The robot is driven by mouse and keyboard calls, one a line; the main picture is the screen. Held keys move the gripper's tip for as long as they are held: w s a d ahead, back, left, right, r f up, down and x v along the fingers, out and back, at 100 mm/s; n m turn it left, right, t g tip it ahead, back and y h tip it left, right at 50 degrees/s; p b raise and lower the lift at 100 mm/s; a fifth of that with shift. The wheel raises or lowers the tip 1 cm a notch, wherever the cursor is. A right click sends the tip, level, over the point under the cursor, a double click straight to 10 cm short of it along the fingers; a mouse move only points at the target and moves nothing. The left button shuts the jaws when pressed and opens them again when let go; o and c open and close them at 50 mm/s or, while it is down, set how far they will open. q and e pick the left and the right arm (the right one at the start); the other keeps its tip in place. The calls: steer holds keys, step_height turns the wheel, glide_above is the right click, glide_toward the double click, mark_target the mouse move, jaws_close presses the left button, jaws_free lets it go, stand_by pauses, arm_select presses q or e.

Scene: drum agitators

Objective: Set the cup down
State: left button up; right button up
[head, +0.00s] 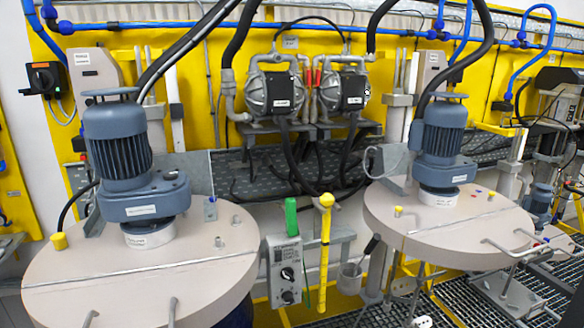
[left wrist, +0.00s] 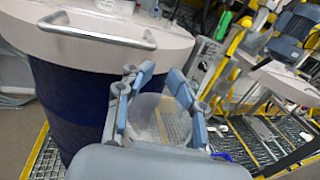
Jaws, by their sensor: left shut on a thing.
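A clear, see-through cup (left wrist: 160,120) is between the fingers of my left gripper (left wrist: 158,80) in the left wrist view. The gripper is shut on the cup. Part of the cup is hidden by the fingers and by the gripper body. The gripper is in front of a dark blue drum (left wrist: 78,105) and beside its pale lid (left wrist: 95,35). A metal grating is visible below and behind the cup. Neither gripper shows in the head view.
Two round lids with blue-grey agitator motors (head: 120,150) (head: 438,145) stand left and right in the head view. Between them are a grey control box (head: 285,272), a yellow rod (head: 325,245) and a small grey container (head: 350,278). Metal handles stick up from the lids.

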arm_select(q)
steer(key=shift+m+h, duration=0.5)
steer(key=shift+h, duration=0.3)
steer(key=s+d+f, duration=0.2)
steer(key=shift+s+d+f, duration=0.1)
steer(key=shift+d, duration=0.3)
steer(key=shift+a, duration=0.15)
